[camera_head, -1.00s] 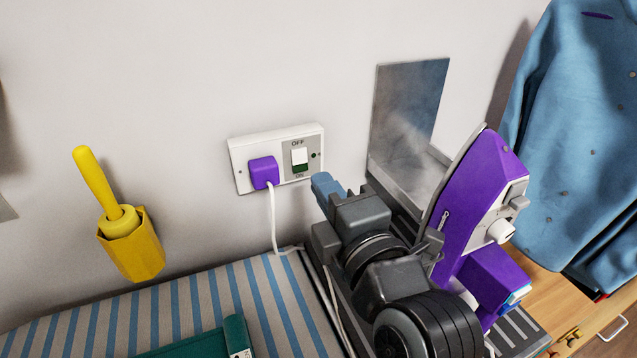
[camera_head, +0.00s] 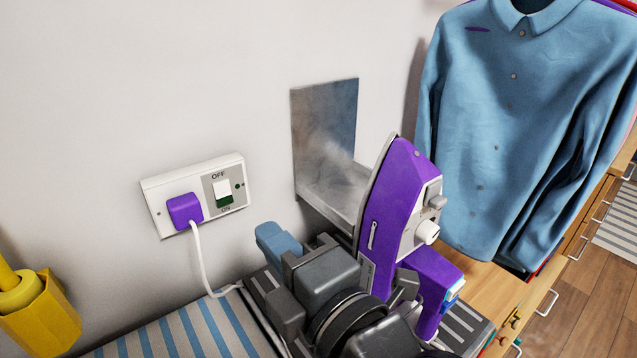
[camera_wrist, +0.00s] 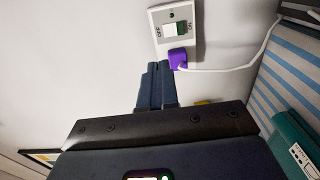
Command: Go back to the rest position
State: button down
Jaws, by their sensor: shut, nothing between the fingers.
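My gripper (camera_head: 279,244) shows low in the middle of the head view, its blue fingers together and empty. It points toward the wall, below and right of the socket, apart from the switch. In the wrist view my gripper (camera_wrist: 155,84) has its fingertips close to the purple plug in the picture; the gap in depth is hard to tell. The white wall socket (camera_head: 155,205) holds a purple plug (camera_head: 184,211) with a white cord. Its rocker switch (camera_head: 223,189) sits between OFF and ON marks.
A purple iron (camera_head: 395,200) stands upright right of my gripper, close to my wrist, by a metal plate (camera_head: 325,130). A blue shirt (camera_head: 520,120) hangs at right. A yellow holder (camera_head: 40,320) is at left. A striped ironing surface (camera_head: 190,335) lies below.

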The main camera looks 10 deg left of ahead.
jog(key=s+d+f+m+t+h, duration=0.2)
jog(key=s+d+f+m+h, duration=0.25)
jog(key=d+f+m, duration=0.35)
jog(key=s+d+f+m+t+h, duration=0.25)
jog(key=s+d+f+m, duration=0.3)
jog(key=d+m, duration=0.35)
jog(key=s+d+m+g+h, duration=0.1)
jog(key=s+d+m+h, duration=0.2)
jog(key=s, duration=0.7)
jog(key=s+d+m+h, duration=0.3)
jog(key=s+d+m, duration=0.4)
jog(key=s+d, duration=0.3)
jog(key=d, duration=0.2)
jog(key=shift+s+d+f+m+g, duration=0.25)
jog(key=shift+s+d+m+g, duration=0.05)
jog(key=shift+g, duration=0.05)
